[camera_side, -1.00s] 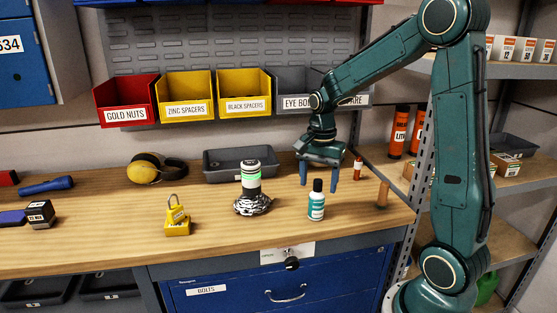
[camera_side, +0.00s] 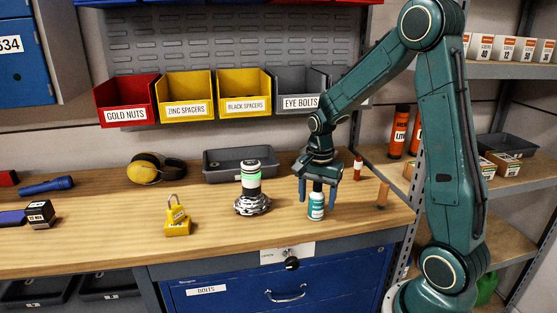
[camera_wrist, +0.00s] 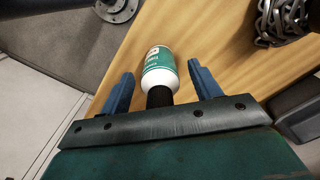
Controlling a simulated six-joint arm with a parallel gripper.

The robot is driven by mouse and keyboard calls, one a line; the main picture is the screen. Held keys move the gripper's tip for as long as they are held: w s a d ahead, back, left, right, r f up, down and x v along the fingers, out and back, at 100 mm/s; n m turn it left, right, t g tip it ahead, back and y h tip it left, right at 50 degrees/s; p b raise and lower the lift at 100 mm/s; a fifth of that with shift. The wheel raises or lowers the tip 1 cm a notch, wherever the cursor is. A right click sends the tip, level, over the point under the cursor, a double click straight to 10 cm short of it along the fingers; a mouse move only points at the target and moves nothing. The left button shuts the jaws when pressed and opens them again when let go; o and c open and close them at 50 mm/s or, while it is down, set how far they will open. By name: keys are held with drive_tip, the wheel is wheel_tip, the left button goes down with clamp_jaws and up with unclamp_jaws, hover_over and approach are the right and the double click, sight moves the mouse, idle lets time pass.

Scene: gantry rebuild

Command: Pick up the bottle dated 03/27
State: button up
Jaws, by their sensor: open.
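A small white bottle with a teal label and a black cap (camera_side: 316,207) stands upright near the front right of the wooden bench. In the wrist view the bottle (camera_wrist: 160,72) lies between the two blue fingers, its black cap toward the gripper body. The date on its label cannot be read. My gripper (camera_side: 318,197) is open, with its fingers on either side of the bottle's upper part. In the wrist view a gap shows between each finger of my gripper (camera_wrist: 160,82) and the bottle.
A grey tray (camera_side: 225,164) lies behind.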

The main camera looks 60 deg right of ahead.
drive_tip(key=c, duration=1.1)
drive_tip(key=shift+r, duration=0.1)
wheel_tip(320, 180, up, 20)
drive_tip(key=shift+f, duration=0.1)
idle(0.6)
